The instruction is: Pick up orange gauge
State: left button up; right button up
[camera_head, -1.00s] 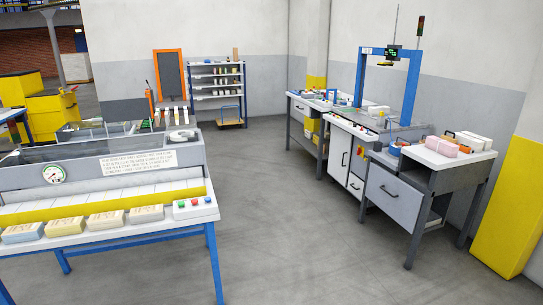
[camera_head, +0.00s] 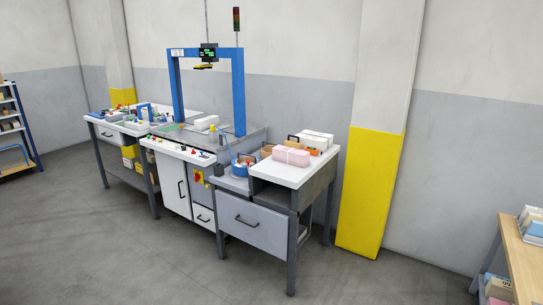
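A small orange object (camera_head: 314,151) lies on the white top of the right-hand bench (camera_head: 262,170), beside a stack of white boxes (camera_head: 317,139). It may be the orange gauge, but it is too small to tell its shape. A pink wrapped block (camera_head: 291,156) lies to the left of it. The bench stands across the floor, out of reach. Neither of my grippers shows in the view.
A blue-framed strapping machine (camera_head: 239,92) adjoins the bench on the left. A yellow and white pillar (camera_head: 369,190) stands behind it on the right. A wooden table (camera_head: 524,262) enters at the right edge. The grey floor (camera_head: 130,260) in front is clear.

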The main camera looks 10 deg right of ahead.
aim_at(314, 152)
jog(key=i+l+z, duration=0.1)
jog(key=i+l, duration=0.2)
jog(key=i+l+z, duration=0.15)
jog(key=i, duration=0.3)
jog(key=i+l+z, duration=0.1)
jog(key=i+l, duration=0.25)
jog(key=i, duration=0.1)
